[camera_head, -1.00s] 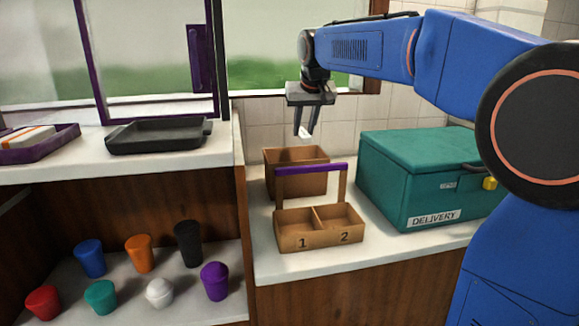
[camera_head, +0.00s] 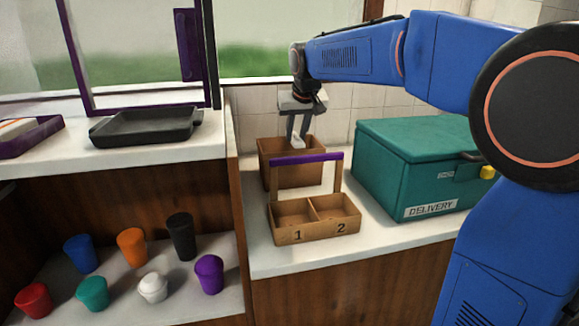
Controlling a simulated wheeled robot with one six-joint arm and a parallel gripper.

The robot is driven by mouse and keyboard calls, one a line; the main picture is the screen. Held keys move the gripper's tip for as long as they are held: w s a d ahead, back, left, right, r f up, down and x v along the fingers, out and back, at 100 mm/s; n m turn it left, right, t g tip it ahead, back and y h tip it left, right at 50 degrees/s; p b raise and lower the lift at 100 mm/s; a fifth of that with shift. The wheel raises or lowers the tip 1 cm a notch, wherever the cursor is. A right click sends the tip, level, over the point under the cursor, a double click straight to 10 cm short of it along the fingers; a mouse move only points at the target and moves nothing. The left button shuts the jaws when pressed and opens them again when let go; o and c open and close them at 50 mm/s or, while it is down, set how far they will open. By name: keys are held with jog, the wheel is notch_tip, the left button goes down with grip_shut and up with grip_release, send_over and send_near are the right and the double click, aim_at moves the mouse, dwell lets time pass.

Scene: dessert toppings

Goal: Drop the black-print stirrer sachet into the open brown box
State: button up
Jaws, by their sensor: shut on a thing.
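The open brown box (camera_head: 272,175) stands on the right counter against the tiled wall, behind a two-compartment carrier. My gripper (camera_head: 297,141) points down above the box's opening, at about the height of its rim in the picture. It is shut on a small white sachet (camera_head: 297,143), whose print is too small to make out. The inside of the box is largely hidden by its front wall and the carrier's handle.
A teal delivery box (camera_head: 400,180) is to the right. Several coloured cups stand on the lower left shelf (camera_head: 115,305). A black tray (camera_head: 145,127) lies upper left.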

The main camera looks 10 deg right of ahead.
jog(key=o, duration=1.1)
jog(key=v, duration=1.7)
jog(key=shift+s+r, duration=0.1)
jog(key=shift+r, duration=0.1)
jog(key=shift+g, duration=0.6)
jog(key=s+d+f, duration=0.2)
jog(key=s+f, duration=0.9)
jog(key=s+d+f, duration=0.2)
jog(key=s+f, duration=0.9)
jog(key=s+d+f, duration=0.3)
jog(key=s+f, duration=0.8)
jog(key=f, duration=0.1)
jog(key=shift+s, duration=0.1)
